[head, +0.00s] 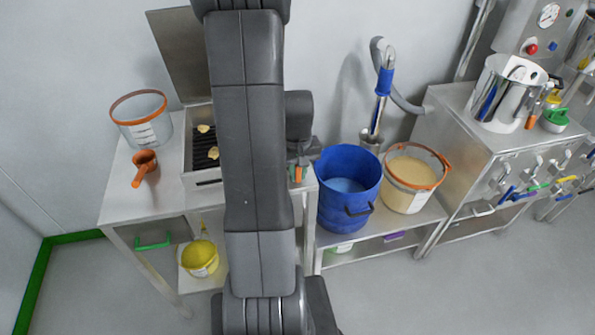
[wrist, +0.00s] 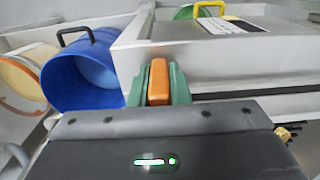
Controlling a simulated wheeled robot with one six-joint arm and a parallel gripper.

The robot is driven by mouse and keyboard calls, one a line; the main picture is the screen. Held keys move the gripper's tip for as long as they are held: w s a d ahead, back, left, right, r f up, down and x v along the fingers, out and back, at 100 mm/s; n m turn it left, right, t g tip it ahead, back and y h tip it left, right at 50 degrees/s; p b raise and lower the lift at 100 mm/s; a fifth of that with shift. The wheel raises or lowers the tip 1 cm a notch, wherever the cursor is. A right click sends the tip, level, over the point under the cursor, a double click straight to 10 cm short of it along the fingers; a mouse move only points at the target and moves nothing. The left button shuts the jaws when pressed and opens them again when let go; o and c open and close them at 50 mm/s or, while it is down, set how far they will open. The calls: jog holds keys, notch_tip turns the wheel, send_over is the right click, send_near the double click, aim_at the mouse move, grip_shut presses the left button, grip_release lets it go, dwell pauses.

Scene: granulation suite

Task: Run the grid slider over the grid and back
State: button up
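The grid (head: 205,158) is a dark ribbed surface in a steel box with its lid raised. Pale lumps lie on it, and my arm hides its middle and right part. My gripper (wrist: 158,85) has green fingers on both sides of an orange handle, which looks like the grid slider (wrist: 158,78). The fingers appear to touch it on both sides. In the head view my gripper (head: 298,172) is at the right end of the steel box, low beside it, with a little orange showing. The rest of the slider is hidden.
An orange-rimmed clear tub (head: 142,130) and an orange scoop (head: 145,167) stand left of the box. A blue bucket (head: 348,190) and a tub of pale powder (head: 412,180) stand close to the right. A yellow bucket (head: 200,258) is on the shelf below.

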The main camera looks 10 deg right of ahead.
jog(key=shift+s+a+b, duration=0.15)
jog(key=shift+a+b, duration=0.2)
jog(key=shift+a, duration=6.7)
grip_shut()
jog(key=shift+a, duration=0.1)
jog(key=shift+s+a+r, duration=0.1)
jog(key=shift+a, duration=2.9)
jog(key=shift+s+a, duration=0.1)
jog(key=shift+a, duration=2.85)
jog(key=shift+d, duration=0.15)
jog(key=shift+w+d+b, duration=0.15)
jog(key=shift+d+b, duration=0.05)
jog(key=shift+d, duration=3.25)
jog(key=shift+w+d+b, duration=0.15)
jog(key=shift+d, duration=3.4)
